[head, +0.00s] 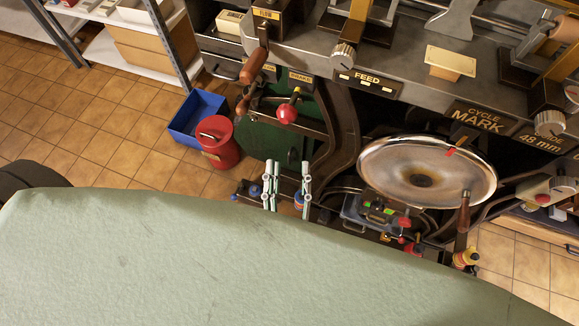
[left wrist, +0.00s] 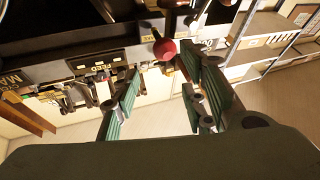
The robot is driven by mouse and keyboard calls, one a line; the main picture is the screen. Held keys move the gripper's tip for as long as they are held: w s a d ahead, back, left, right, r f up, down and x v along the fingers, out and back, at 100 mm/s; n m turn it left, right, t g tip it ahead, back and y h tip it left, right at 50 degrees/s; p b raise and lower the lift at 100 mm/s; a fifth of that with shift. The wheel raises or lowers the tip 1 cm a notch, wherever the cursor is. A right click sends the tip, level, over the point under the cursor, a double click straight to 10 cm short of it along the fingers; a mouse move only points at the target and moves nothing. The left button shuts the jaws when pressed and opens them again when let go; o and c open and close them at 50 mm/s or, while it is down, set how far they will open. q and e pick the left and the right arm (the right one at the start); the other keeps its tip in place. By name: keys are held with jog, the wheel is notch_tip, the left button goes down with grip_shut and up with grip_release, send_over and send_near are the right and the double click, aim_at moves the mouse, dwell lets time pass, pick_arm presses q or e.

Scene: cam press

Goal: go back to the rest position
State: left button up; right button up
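My left gripper (head: 287,186) shows in the head view in front of the press. Its two pale green fingers stand apart with a clear gap, and nothing is held between them. In the left wrist view the left gripper (left wrist: 160,100) also shows its green pads spread wide. A red ball knob (head: 287,113) on a press lever lies beyond the fingertips, apart from them. The same kind of red knob (left wrist: 164,48) shows past the fingers in the left wrist view. My right gripper is in neither view.
The press has a large round metal wheel (head: 420,172) with a crank handle at the right, and a FEED label (head: 366,81). A blue bin (head: 197,117) and a red can (head: 217,142) stand on the tiled floor. Shelves (head: 135,42) stand at the back left.

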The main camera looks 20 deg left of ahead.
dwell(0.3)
pick_arm(q)
jog(key=w+d+f+m+g+h, duration=0.15)
jog(key=f+m+h, duration=0.3)
jog(key=f, duration=0.65)
jog(key=d+f+m+g+h, duration=0.3)
jog(key=f+m+h, duration=0.15)
jog(key=f, duration=0.55)
jog(key=s+a+f+g+h, duration=0.1)
jog(key=s+a+f+g, duration=0.15)
jog(key=f, duration=0.65)
jog(key=s+a+f+g, duration=0.2)
jog(key=s+f+g, duration=0.15)
jog(key=f, duration=0.55)
jog(key=s+a+f+g+y, duration=0.1)
jog(key=s+a+f+g, duration=0.4)
jog(key=s+a+f, duration=0.2)
jog(key=s+a+f+n+g+y, duration=0.1)
jog(key=s+a+f+g, duration=0.4)
jog(key=s, duration=0.7)
notch_tip(320, 180, down, 2)
jog(key=shift+s+a+f+y, duration=0.1)
jog(key=shift+s+a+y, duration=0.1)
jog(key=shift+a+y, duration=0.7)
jog(key=shift+w, duration=0.1)
